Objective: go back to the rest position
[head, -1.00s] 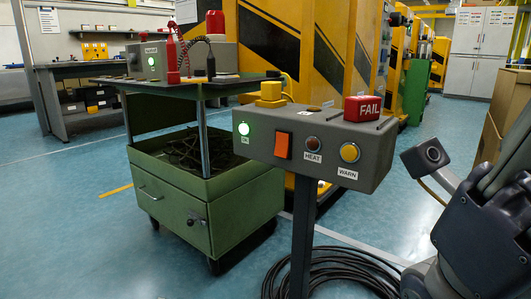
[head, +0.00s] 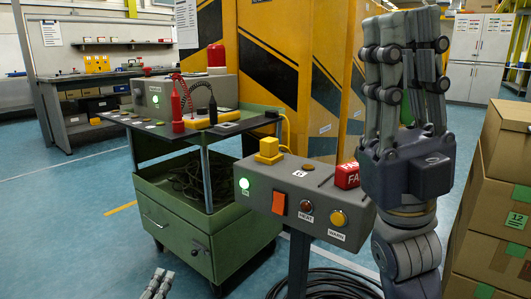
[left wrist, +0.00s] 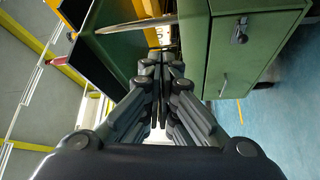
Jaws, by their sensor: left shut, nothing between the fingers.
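My left gripper (head: 158,283) shows only by its fingertips at the bottom edge of the head view, in front of the green cart. In the left wrist view its fingers (left wrist: 161,75) meet at the tips with nothing between them. My right gripper (head: 404,75) stands upright at the right of the head view, fingers pointing up, clear of the floor. It covers part of the red FAIL block (head: 347,175) on the grey control box (head: 290,190). Its fingers run close side by side, and I cannot tell whether they are shut.
The green cart (head: 175,235) carries a grey box (head: 160,95) and red and black probes. It also fills much of the left wrist view (left wrist: 235,60). Cardboard boxes (head: 490,210) are stacked at the right. A black cable coil (head: 325,285) lies below the control box. Floor at left is clear.

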